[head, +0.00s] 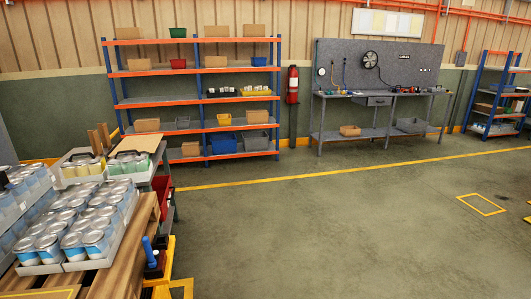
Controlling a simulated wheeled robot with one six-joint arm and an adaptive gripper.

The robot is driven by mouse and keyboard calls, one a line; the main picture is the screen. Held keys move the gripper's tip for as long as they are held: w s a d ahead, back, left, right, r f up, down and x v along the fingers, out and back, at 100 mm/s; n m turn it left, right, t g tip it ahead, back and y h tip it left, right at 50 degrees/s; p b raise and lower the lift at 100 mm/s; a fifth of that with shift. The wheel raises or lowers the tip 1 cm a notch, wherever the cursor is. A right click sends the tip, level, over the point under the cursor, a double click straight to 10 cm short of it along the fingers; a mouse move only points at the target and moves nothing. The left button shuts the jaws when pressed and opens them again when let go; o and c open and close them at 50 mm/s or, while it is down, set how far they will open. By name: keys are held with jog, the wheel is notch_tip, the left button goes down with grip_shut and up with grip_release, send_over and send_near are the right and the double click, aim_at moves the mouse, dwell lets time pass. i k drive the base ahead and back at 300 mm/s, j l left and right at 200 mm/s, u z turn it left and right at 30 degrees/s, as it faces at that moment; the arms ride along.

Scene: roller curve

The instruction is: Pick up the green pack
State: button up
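A green bin (178,32) stands on the top of the orange-and-blue shelf at the back. My gripper is not in view.
Trays of white-and-blue cans (85,230) stand on a wooden pallet (140,225) at the near left. A red bin (162,190) is beside the cart. A workbench (375,97) and red extinguisher (293,85) line the back wall. The floor (340,225) at centre and right is mostly clear.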

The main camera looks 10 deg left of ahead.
aim_at(136, 164)
jog(key=i+u, duration=0.1)
jog(key=i, duration=0.5)
jog(key=i+l+u, duration=0.1)
jog(key=i, duration=0.55)
jog(key=i+l+u, duration=0.1)
jog(key=i, duration=0.5)
jog(key=i+l+u, duration=0.2)
jog(key=i+u, duration=0.25)
jog(key=i+l+u, duration=0.75)
jog(key=u, duration=0.2)
jog(key=i+l+u, duration=0.2)
jog(key=l+u, duration=0.25)
jog(key=l, duration=0.2)
jog(key=i+l+u, duration=0.2)
jog(key=l, duration=0.25)
jog(key=l+u, duration=0.2)
jog(key=l, duration=0.2)
